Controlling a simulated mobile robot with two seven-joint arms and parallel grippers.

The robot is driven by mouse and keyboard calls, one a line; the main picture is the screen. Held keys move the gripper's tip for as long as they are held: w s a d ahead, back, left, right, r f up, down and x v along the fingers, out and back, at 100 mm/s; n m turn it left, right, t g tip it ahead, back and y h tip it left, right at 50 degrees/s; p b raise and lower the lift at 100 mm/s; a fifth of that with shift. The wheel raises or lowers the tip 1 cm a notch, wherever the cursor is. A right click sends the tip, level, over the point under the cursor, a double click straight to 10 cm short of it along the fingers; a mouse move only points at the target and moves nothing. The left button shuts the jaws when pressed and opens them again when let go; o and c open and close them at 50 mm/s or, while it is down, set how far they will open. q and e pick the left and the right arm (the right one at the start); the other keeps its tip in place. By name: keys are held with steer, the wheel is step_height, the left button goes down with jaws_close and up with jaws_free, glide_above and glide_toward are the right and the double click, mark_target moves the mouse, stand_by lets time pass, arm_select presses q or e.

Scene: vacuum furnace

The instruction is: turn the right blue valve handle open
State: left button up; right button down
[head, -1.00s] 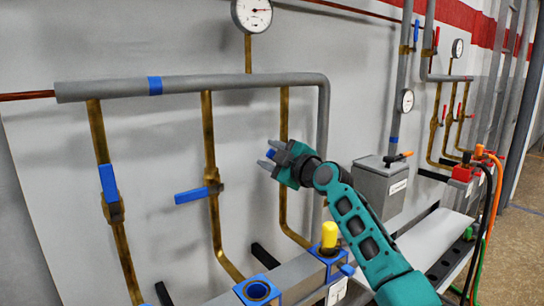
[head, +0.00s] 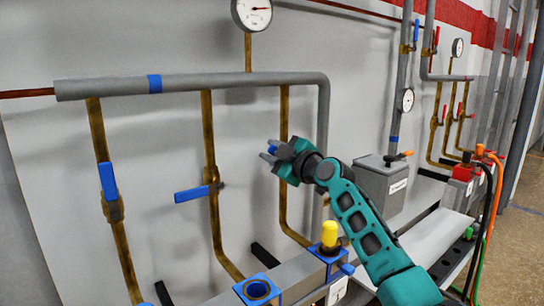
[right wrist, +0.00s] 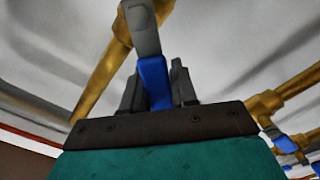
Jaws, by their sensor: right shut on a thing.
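The right blue valve handle (head: 272,149) is on the rightmost of the brass pipes under the grey header pipe, and is mostly hidden by my right gripper (head: 270,151). In the right wrist view the blue handle (right wrist: 153,80) sits between the grey fingers of my right gripper (right wrist: 156,92), which are shut on it. The brass pipe (right wrist: 102,75) runs just beyond the handle. The handle's exact angle is hard to tell in the head view. My left gripper is not in view.
Blue handles on the middle pipe (head: 191,194), lying level, and on the left pipe (head: 108,181), pointing up, are to the left. A yellow-capped blue fitting (head: 330,235) stands below. A grey box (head: 380,185) is right of my gripper.

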steer(key=shift+w+d+r+m, duration=0.1)
steer(key=shift+d+m, duration=0.05)
steer(key=shift+m, duration=0.25)
steer(key=shift+w+d+r+m, duration=0.1)
steer(key=shift+d+r+m, duration=0.1)
steer(key=shift+m, duration=0.3)
steer(key=c, duration=1)
jaws_free()
steer(key=shift+r, duration=0.1)
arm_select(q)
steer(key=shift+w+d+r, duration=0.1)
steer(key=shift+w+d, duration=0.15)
arm_select(e)
steer(key=shift+o, duration=0.2)
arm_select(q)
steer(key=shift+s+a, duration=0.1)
arm_select(e)
steer(key=shift+r, duration=0.1)
